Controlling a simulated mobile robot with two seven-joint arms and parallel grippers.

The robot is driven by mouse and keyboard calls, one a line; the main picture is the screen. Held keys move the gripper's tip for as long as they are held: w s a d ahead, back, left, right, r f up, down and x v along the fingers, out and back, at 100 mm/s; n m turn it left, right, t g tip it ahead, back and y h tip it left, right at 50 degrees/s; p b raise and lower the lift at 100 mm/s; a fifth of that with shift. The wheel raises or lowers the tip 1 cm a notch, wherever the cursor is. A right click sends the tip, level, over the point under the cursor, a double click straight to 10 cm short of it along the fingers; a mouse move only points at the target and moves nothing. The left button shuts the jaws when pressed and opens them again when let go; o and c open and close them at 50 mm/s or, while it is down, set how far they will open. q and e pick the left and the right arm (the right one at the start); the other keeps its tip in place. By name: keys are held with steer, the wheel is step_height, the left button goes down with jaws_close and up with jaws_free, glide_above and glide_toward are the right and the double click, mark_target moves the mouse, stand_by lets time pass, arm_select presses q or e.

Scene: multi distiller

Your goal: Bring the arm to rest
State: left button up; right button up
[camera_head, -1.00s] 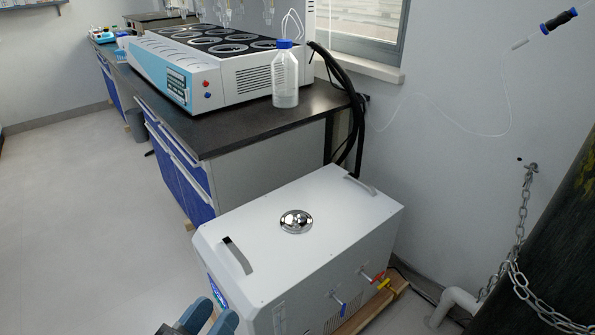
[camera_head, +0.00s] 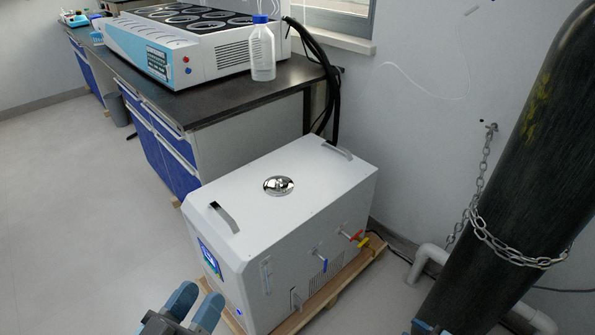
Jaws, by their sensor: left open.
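My left gripper (camera_head: 196,299) shows at the bottom edge, left of the middle, with its two blue-grey fingers apart and nothing between them. It is in front of the near left corner of a white chiller box (camera_head: 300,205) and appears clear of it. A small bluish piece (camera_head: 424,328) shows at the bottom edge on the right. It may be part of my right arm or gripper, but too little shows to tell.
A dark bench (camera_head: 225,105) holds a multi-place distiller (camera_head: 200,62) and a blue-capped bottle (camera_head: 263,55). A dark gas cylinder (camera_head: 515,170) with a chain (camera_head: 515,258) stands at the right. The floor (camera_head: 75,215) at the left is clear.

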steer(key=s+a+r, duration=0.3)
steer(key=a+r, duration=1.1)
steer(key=r, duration=0.3)
steer(key=s+a+r, duration=0.2)
steer(key=s+r, duration=0.1)
steer(key=r, duration=0.4)
steer(key=s+a+r+y, duration=0.1)
steer(key=s+a+r, duration=0.15)
steer(key=r, duration=0.45)
steer(key=s+a+r, duration=0.2)
steer(key=s+r, duration=0.1)
steer(key=r, duration=0.4)
steer(key=w+a+r+m+t+h, duration=0.1)
steer(key=w+a+r+m+t, duration=0.25)
steer(key=r+m, duration=0.2)
arm_select(q)
steer(key=s+a+r+g+y+p, duration=0.4)
steer(key=a+r+g+y+p, duration=0.2)
steer(key=p, duration=3.2)
steer(key=shift+a+r, duration=0.5)
steer(key=shift+a, duration=0.55)
arm_select(e)
steer(key=s+d+r+m+g+h, duration=0.1)
steer(key=s+d+r+g+h, duration=0.4)
steer(key=d, duration=0.3)
steer(key=shift+r+h, duration=0.65)
steer(key=shift+h, duration=0.15)
